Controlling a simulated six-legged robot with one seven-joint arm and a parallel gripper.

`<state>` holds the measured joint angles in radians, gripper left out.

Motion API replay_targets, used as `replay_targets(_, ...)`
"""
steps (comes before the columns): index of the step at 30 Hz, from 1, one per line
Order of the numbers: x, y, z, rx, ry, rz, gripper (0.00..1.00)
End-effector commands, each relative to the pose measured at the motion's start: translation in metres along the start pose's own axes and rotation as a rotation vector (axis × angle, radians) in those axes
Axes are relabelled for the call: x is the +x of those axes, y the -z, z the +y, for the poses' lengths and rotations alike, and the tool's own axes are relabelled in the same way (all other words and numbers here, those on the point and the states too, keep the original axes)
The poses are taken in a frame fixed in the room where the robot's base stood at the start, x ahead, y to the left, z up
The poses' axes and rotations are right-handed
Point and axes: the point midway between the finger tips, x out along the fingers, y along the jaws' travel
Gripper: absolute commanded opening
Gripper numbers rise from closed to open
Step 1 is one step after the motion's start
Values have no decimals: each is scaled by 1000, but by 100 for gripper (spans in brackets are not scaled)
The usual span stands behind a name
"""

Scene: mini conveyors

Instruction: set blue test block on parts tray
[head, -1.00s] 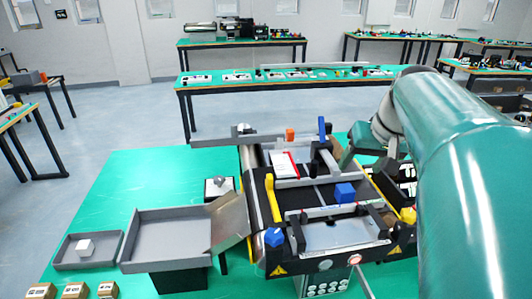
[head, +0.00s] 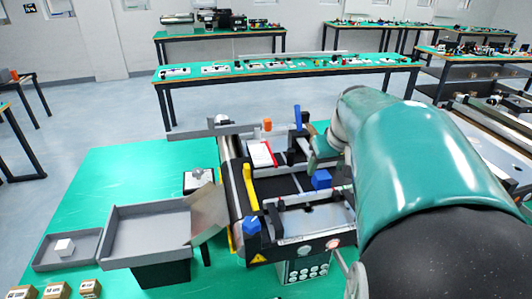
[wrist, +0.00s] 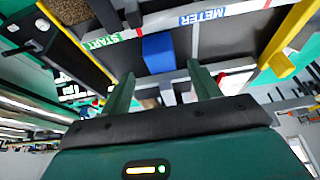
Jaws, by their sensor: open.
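The blue test block (head: 321,179) is a plain blue cube on the mini conveyor's dark bed. In the wrist view the block (wrist: 158,53) shows just ahead of the fingertips, roughly centred between them. My gripper (wrist: 160,71) is open, with nothing between its fingers. In the head view my arm comes in from the right and ends just behind the block; the fingers are mostly hidden. I cannot tell which is the parts tray.
A blue knob (head: 251,225), a yellow bar (head: 250,187) and an upright blue lever (head: 298,118) stand around the conveyor. A sloped chute (head: 207,213) adjoins the larger tray. Small cardboard boxes (head: 52,291) sit at front left. The green table is clear at back left.

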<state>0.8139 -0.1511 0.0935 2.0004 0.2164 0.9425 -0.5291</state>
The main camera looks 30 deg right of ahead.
Motion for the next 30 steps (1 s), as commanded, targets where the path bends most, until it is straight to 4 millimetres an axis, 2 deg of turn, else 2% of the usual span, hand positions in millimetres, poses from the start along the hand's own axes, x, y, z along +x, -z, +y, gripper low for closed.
replay_targets(9,44,-4,-2,0,2,-2,62)
replay_targets(17,48,-4,-2,-1,1,0,62)
replay_targets(20,48,-4,-2,-1,1,0,46)
replay_targets(25,48,-4,-2,-1,1,0,13)
replay_targets(27,47,-3,-2,-1,1,0,9)
replay_targets(30,47,-3,-2,-1,1,0,9)
